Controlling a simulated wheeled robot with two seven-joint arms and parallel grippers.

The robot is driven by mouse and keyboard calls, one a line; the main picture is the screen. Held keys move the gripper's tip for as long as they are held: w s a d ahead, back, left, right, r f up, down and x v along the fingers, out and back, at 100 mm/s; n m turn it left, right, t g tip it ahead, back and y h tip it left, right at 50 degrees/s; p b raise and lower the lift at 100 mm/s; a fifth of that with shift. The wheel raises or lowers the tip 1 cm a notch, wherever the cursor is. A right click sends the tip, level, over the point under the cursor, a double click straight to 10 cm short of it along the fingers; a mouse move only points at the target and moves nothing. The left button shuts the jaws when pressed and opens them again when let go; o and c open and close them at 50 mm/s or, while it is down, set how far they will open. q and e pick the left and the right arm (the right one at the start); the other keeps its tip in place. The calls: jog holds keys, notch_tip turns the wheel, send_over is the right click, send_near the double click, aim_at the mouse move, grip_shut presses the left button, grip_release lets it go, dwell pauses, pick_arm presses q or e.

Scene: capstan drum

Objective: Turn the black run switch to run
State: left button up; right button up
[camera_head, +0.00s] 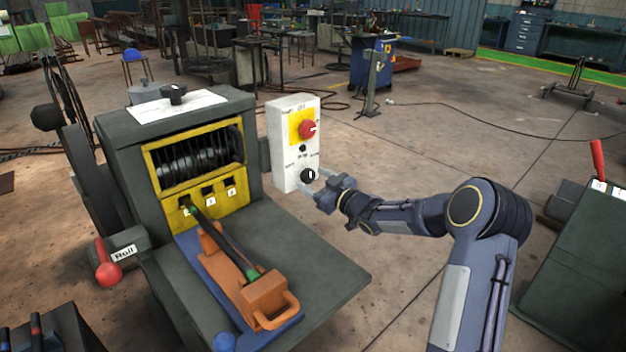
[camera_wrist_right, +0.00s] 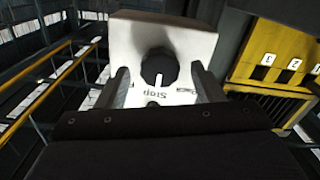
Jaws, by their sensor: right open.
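The black run switch (camera_head: 308,176) is a round knob low on the white control box (camera_head: 283,150), below a red knob on a yellow plate (camera_head: 307,128). My right gripper (camera_head: 313,180) is at the switch, coming from the right. In the right wrist view, the black switch (camera_wrist_right: 160,68) sits between the two open fingers (camera_wrist_right: 160,85), with a gap on each side. A white pointer mark shows on the knob, and the label "Stop" reads upside down beside it. My left gripper is in neither view.
A dark machine with a yellow-framed drum window (camera_head: 195,160) stands left of the box. An orange-handled tool (camera_head: 265,295) lies on its front shelf (camera_head: 320,270). A red-knobbed lever (camera_head: 108,270) is at left. A dark cabinet (camera_head: 580,270) stands at right.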

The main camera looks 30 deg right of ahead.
jog(key=shift+w+a, duration=0.2)
jog(key=shift+w, duration=0.3)
jog(key=shift+c, duration=0.3)
jog(key=c, duration=0.9)
